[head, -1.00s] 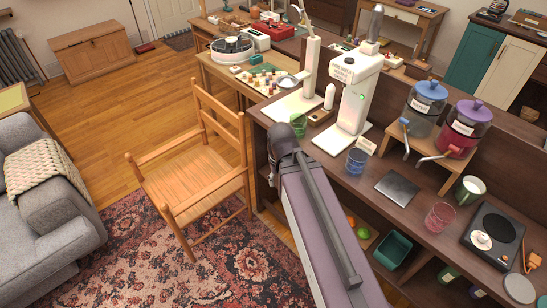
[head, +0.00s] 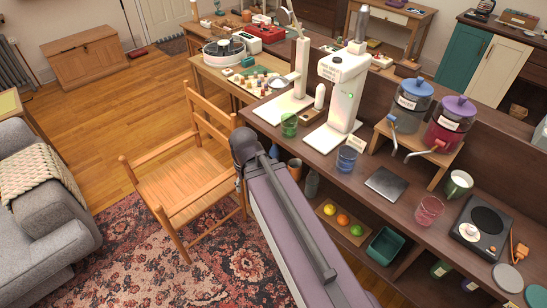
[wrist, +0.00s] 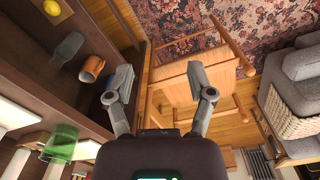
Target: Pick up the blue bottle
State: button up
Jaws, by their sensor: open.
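A small blue shape (head: 274,152), which looks like the blue bottle, shows in the head view at the far end of the lower shelf, just right of my arm's elbow. My arm hides part of it. My gripper (wrist: 160,82) is open and empty in the wrist view, between the shelf unit on the left and the wooden chair. In the head view my arm hides the gripper.
An orange mug (wrist: 91,68) and a grey-green bottle (wrist: 67,48) stand on the lower shelf. The counter (head: 330,165) above holds a green glass (head: 289,125) near its edge. The wooden chair (head: 185,180) stands close to the left.

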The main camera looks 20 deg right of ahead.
jog(key=shift+o, duration=0.7)
jog(key=shift+f, duration=0.2)
jog(key=m+t+h+b, duration=0.65)
jog(key=t+b, duration=0.55)
jog(key=b, duration=3.2)
send_near(274, 157)
jog(key=shift+s+a+r+h, duration=0.1)
jog(key=shift+s+a+h, duration=0.15)
jog(key=shift+a, duration=0.05)
jog(key=shift+p, duration=0.3)
jog(key=b+x, duration=0.3)
jog(key=x, duration=0.4)
jog(key=shift+w+d+f, duration=0.2)
jog(key=shift+w+f, duration=0.05)
jog(key=shift+f, duration=0.05)
jog(key=shift+w+d+f, duration=0.1)
jog(key=shift+w+d, duration=0.1)
jog(key=shift+w, duration=0.1)
